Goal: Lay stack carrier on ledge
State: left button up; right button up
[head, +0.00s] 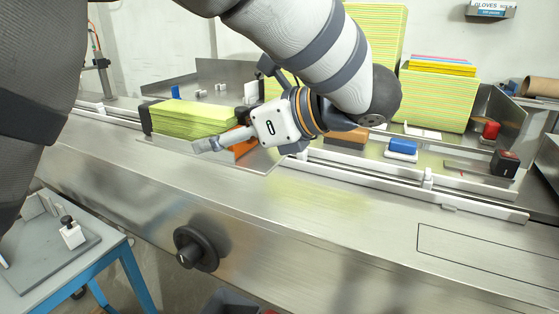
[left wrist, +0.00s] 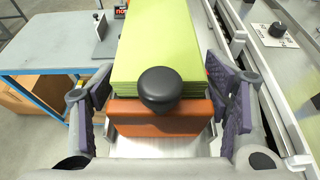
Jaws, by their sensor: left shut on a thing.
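The stack carrier is a metal tray (head: 264,160) with an orange end block (head: 243,148) and a black knob. It bears a stack of yellow-green cloths (head: 190,121). My left gripper (head: 222,140) is shut on the carrier at its orange end. In the left wrist view, its fingers (left wrist: 160,112) flank the orange block (left wrist: 160,127) under the round black knob (left wrist: 159,88), with the cloth stack (left wrist: 157,40) beyond. The steel ledge (head: 230,185) runs along the machine's front. I cannot tell whether the carrier touches it. My right gripper is out of view.
White rails (head: 400,178) run along the machine behind the ledge. A blue block (head: 403,146) and tall yellow-green stacks (head: 440,100) stand behind. A black handwheel (head: 196,248) sticks out in front. A blue-legged table (head: 60,245) stands lower left. The ledge is clear to the right.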

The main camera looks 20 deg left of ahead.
pick_arm(q)
send_over(236, 183)
jog(key=s, duration=0.1)
jog(key=f, duration=0.4)
jog(key=shift+s+d, duration=0.15)
jog(key=shift+d, duration=0.1)
jog(key=f, duration=0.1)
jog(key=w+f, duration=0.1)
jog(key=f, duration=0.1)
jog(key=f+b, duration=0.1)
jog(key=shift+w+a+f, duration=0.15)
jog(key=shift+a+f, duration=0.15)
jog(key=shift+f, duration=0.05)
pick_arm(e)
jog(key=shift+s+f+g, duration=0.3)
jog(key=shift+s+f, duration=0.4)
pick_arm(q)
jog(key=o, duration=1.4)
jog(key=shift+f, duration=0.1)
